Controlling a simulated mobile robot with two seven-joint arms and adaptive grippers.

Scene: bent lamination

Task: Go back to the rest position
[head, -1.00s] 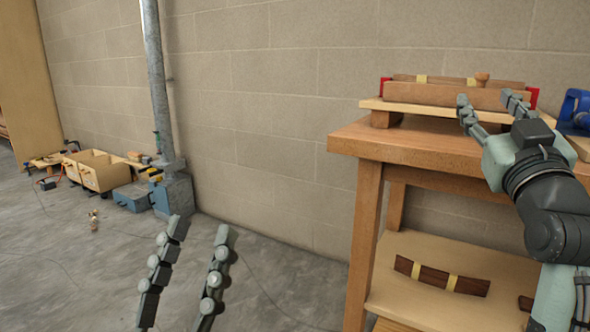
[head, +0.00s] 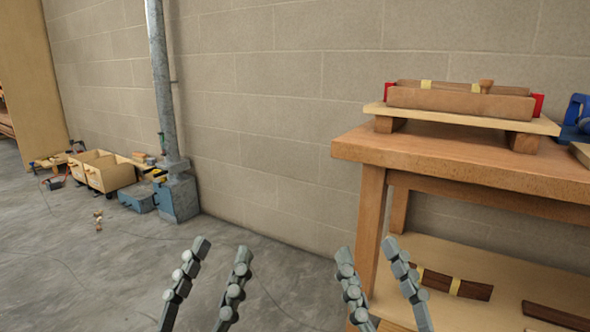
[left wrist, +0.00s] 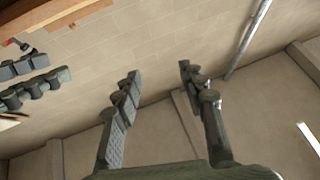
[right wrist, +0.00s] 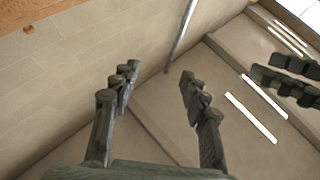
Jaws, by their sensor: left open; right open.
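My left gripper (head: 220,256) is open and empty, low in the middle of the head view, over the grey floor. My right gripper (head: 368,254) is open and empty beside it, in front of the workbench's (head: 455,158) left leg as seen from the head. In the left wrist view my left fingers (left wrist: 158,88) stand apart with nothing between them. In the right wrist view my right fingers (right wrist: 158,85) also stand apart and empty. Each wrist view shows the other gripper's fingers at one side. Both arms are mostly out of the head view.
On the bench, a wooden lamination form (head: 460,102) with red ends rests on a raised board (head: 450,118). Dark strips with pale bands (head: 452,284) lie on the lower shelf. A blue object (head: 575,115) is at the right edge. Wooden boxes (head: 103,170) stand by a metal post (head: 159,80).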

